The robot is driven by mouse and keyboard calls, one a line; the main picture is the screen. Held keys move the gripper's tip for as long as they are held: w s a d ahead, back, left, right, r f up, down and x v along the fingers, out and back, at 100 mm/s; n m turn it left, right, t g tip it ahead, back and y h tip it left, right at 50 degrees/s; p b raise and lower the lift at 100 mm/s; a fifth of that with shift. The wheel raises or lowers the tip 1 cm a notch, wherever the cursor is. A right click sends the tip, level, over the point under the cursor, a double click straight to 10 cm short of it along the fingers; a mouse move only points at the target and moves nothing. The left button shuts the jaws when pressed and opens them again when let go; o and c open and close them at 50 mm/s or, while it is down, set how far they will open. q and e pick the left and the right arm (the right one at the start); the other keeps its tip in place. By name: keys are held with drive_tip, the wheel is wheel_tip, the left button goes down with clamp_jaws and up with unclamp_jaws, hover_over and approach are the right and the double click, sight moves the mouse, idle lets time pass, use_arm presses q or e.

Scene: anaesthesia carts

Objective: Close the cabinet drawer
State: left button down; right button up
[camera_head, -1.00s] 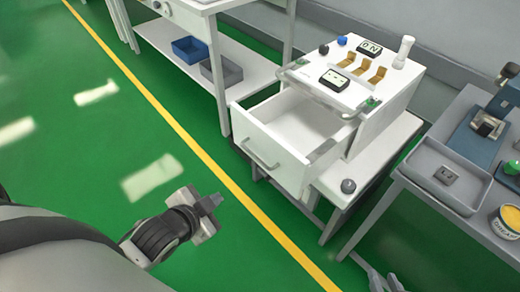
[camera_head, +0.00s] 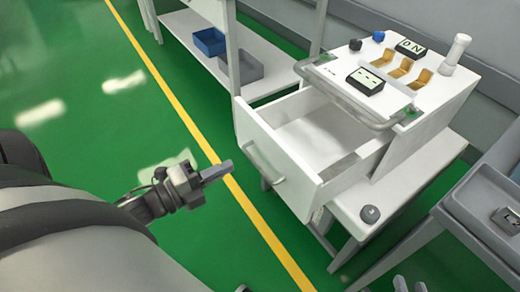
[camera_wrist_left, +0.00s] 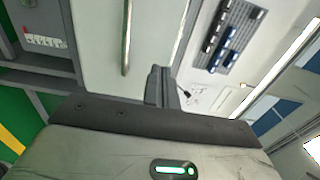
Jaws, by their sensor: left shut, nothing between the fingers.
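The white cabinet (camera_head: 420,125) stands on a low white stand, and its drawer (camera_head: 318,140) is pulled well out and looks empty. The drawer front has a grey bar handle (camera_head: 262,162). My left gripper (camera_head: 225,168) is shut and empty, left of the drawer front and apart from it, pointing towards it. In the left wrist view, its closed fingers (camera_wrist_left: 160,86) show before a pale panel with a bar handle (camera_wrist_left: 127,38), probably the drawer front. Grey tips at the bottom edge seem to be my right gripper (camera_head: 409,285), mostly cut off.
A grey rail (camera_head: 345,95) runs along the cabinet top's front edge. A shelf with blue (camera_head: 209,42) and grey bins stands behind; a table with a grey tray (camera_head: 480,205) is at right. Green floor is clear at left.

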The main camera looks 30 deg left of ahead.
sight(270, 145)
use_arm(q)
drive_tip(key=x, duration=1)
drive_tip(key=shift+b, duration=0.3)
drive_tip(key=shift+w, duration=0.1)
